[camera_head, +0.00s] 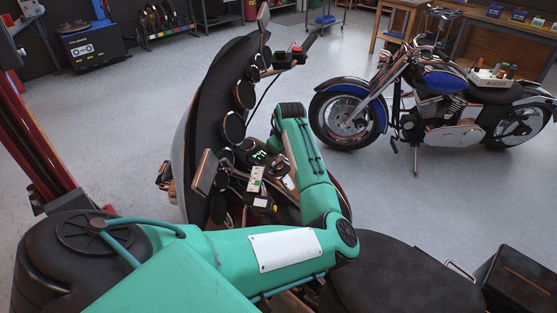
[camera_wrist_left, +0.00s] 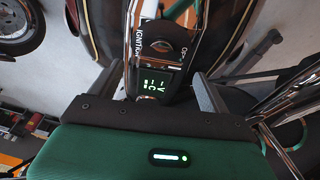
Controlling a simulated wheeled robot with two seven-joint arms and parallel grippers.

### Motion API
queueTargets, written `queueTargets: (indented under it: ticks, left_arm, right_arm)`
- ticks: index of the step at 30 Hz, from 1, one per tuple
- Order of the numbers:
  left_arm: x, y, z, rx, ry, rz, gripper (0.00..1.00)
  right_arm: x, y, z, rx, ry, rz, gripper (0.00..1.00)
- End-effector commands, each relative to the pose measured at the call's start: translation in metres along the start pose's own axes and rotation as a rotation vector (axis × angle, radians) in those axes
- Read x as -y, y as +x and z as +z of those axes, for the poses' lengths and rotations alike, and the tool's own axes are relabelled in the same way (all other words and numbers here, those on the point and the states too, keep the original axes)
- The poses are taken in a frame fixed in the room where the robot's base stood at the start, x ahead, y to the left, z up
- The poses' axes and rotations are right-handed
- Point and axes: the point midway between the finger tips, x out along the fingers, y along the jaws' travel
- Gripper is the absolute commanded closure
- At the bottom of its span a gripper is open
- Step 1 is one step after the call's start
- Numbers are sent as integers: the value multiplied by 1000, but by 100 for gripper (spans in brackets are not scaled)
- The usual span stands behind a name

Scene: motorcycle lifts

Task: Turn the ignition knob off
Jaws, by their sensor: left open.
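The ignition knob (camera_wrist_left: 161,46) is a dark round knob on a panel in the left wrist view. "IGNITION" is printed on the panel's left side, and partly readable lettering is on its right. My left gripper (camera_wrist_left: 158,76) is open, one finger on each side of the panel, with nothing held between them. The knob lies beyond the fingertips, apart from them. A small display (camera_wrist_left: 156,86) with green characters shows between the fingers. In the head view my left arm reaches over the motorcycle's dash, and I cannot make out the knob or fingertips clearly. My right gripper is not in view.
The near motorcycle's windshield (camera_head: 207,110), round gauges and handlebar crowd the space around my left forearm. Its black seat (camera_head: 400,275) is at the lower right. A blue motorcycle (camera_head: 440,82) stands behind, and a red lift post (camera_head: 40,140) is at left. Grey floor lies between.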

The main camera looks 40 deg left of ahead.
Motion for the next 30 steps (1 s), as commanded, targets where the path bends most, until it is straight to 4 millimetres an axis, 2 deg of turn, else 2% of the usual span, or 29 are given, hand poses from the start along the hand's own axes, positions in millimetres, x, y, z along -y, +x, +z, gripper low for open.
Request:
queueTargets:
  ticks: [1, 6, 13, 18, 30]
  left_arm:
    - [-1, -10, 1, -3, -1, 5, 20]
    - [0, -50, 1, -2, -2, 5, 20]
    - [-1, -89, 0, -2, 0, 3, 20]
    - [0, -101, 0, -1, 0, 1, 20]
    - [0, -102, 0, -1, 0, 0, 20]
  right_arm:
    - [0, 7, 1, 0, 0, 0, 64]
    - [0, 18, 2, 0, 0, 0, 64]
    - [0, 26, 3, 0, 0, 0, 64]
    - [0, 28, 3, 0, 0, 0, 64]
    - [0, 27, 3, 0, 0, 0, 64]
